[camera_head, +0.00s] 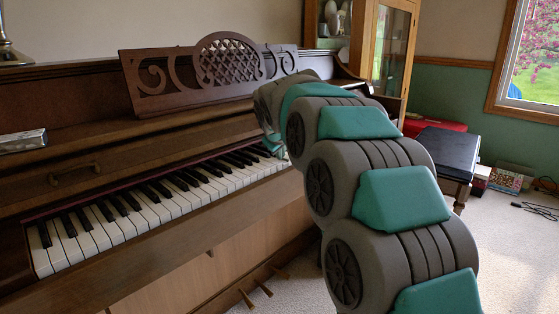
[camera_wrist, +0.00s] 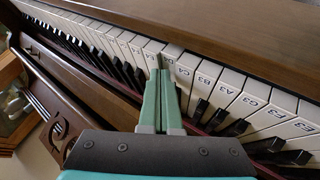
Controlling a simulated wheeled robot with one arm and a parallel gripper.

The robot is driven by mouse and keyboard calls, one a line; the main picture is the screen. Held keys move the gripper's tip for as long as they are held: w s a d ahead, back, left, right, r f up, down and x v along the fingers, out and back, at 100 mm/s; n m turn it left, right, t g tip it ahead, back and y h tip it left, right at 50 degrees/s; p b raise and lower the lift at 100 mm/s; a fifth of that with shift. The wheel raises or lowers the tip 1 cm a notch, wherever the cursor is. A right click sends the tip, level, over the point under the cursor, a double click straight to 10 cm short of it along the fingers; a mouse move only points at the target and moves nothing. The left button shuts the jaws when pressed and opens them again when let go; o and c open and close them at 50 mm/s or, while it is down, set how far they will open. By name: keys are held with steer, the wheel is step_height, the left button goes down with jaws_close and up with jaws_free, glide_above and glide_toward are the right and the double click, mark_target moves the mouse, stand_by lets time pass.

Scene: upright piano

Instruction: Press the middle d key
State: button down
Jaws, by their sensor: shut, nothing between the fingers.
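The piano keyboard (camera_head: 150,205) runs along the front of the upright piano. In the wrist view several white keys carry printed labels, with C4 (camera_wrist: 184,72) readable just right of my fingertips. The middle d key (camera_wrist: 169,55) appears as the white key directly left of C4, at my fingertips. My gripper (camera_wrist: 163,74) is shut and empty, its two green fingers side by side and pointing at the keys. I cannot tell whether the tips touch the key or how far it is down. In the head view my arm hides most of the gripper.
The carved music stand (camera_head: 215,70) rises above the keyboard. Black keys (camera_wrist: 225,115) lie close beside the fingers. A wooden cabinet (camera_head: 392,50), a dark bench (camera_head: 446,150) and a window stand to the right.

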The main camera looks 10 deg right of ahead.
steer(key=shift+f, duration=0.15)
stand_by(0.4)
steer(key=shift+r+p, duration=0.65)
steer(key=shift+r, duration=0.4)
steer(key=shift+r, duration=0.1)
steer(key=shift+r+p, duration=1.7)
steer(key=shift+r, duration=0.65)
